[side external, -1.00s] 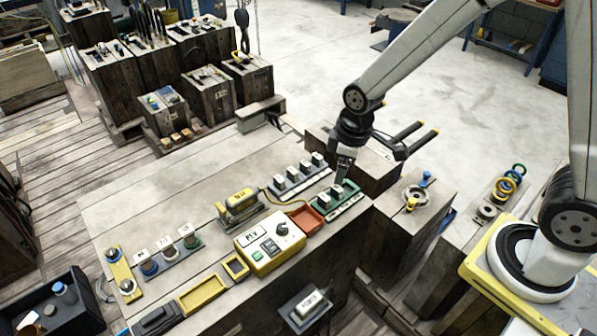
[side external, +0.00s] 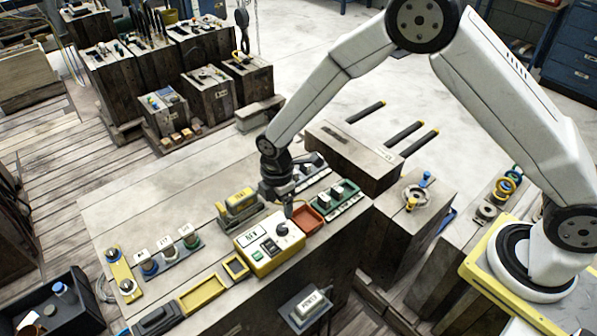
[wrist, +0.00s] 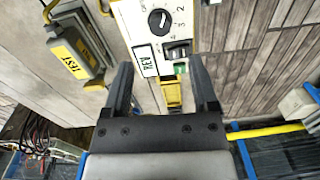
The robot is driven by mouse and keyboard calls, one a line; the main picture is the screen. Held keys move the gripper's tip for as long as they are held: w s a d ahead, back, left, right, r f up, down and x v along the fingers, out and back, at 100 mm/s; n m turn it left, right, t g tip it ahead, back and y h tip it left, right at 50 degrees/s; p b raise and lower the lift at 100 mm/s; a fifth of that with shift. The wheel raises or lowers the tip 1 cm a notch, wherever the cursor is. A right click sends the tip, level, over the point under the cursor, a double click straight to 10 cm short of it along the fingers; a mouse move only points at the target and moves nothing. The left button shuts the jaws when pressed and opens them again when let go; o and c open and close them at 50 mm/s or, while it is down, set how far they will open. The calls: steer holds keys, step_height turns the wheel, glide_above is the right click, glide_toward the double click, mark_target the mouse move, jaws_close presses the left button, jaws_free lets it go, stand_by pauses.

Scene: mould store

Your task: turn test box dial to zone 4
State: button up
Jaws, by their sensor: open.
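The test box (side external: 262,256) is a yellow case with a white face on the timber bench in the side view. Its black dial (side external: 282,229) is at the face's upper right. In the wrist view the dial (wrist: 160,22) shows near the top, with numbers around it including 2, 3 and 4; which one its pale mark points to is hard to tell. My gripper (side external: 287,212) is close above the dial in the side view. In the wrist view my gripper (wrist: 161,64) is open and empty, with the dial beyond and between its fingertips.
A yellow TEST unit (side external: 240,204) stands just behind the box, with a cable. A red tray (side external: 306,220) and a green rack (side external: 345,207) lie to the right. A yellow tray (side external: 203,296) is at the front left. Clear bench lies behind at left.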

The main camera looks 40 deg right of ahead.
mark_target(282, 226)
steer(key=shift+s+f, duration=0.1)
steer(key=shift+f, duration=3.8)
steer(key=shift+c, duration=0.3)
jaws_close()
